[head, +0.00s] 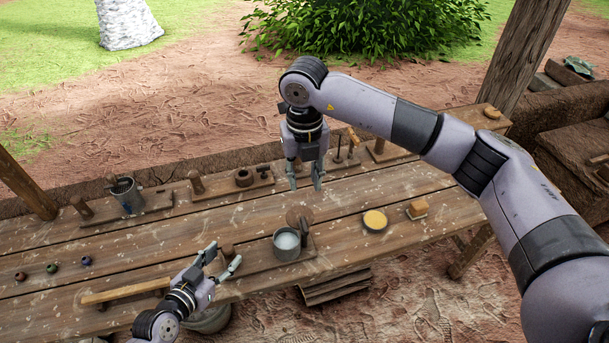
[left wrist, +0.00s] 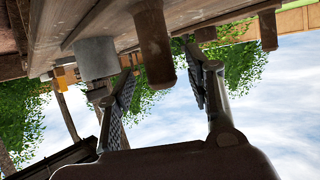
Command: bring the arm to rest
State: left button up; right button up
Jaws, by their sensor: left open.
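My left gripper (head: 222,259) is low over the front of the wooden table (head: 150,245), its fingers spread. It also shows in the left wrist view (left wrist: 158,75), where the picture is upside down. A wooden peg (left wrist: 152,45) appears between its fingers there, with no visible grip on it; how far ahead it stands is hard to tell. A grey cup (left wrist: 96,58) is beside it. My right gripper (head: 305,178) points down above the back of the table. Its fingers are apart with nothing visible between them.
A grey pot (head: 286,246) of pale liquid stands right of my left gripper. Several pegs and a tool cup (head: 127,196) line the back.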

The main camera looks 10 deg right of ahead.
pick_arm(q)
jog(key=v, duration=0.8)
jog(key=shift+s, duration=0.2)
